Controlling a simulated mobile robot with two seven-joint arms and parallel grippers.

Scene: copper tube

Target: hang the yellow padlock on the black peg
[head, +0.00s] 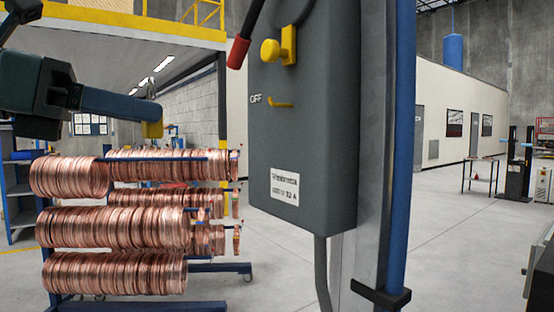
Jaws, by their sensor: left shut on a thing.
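My left gripper (151,116) reaches in from the left, its blue fingers pointing right. It is shut on the yellow padlock (152,131), a small yellow block showing just below the fingertips. I cannot make out the black peg. My right gripper is not in view.
The box has a black lever with a red grip (238,52), a yellow knob (270,51) and a yellow hook-like piece (282,105) beside "OFF". A blue post (398,150) stands right of it. Copper coils (115,228) hang on a rack behind and below the gripper.

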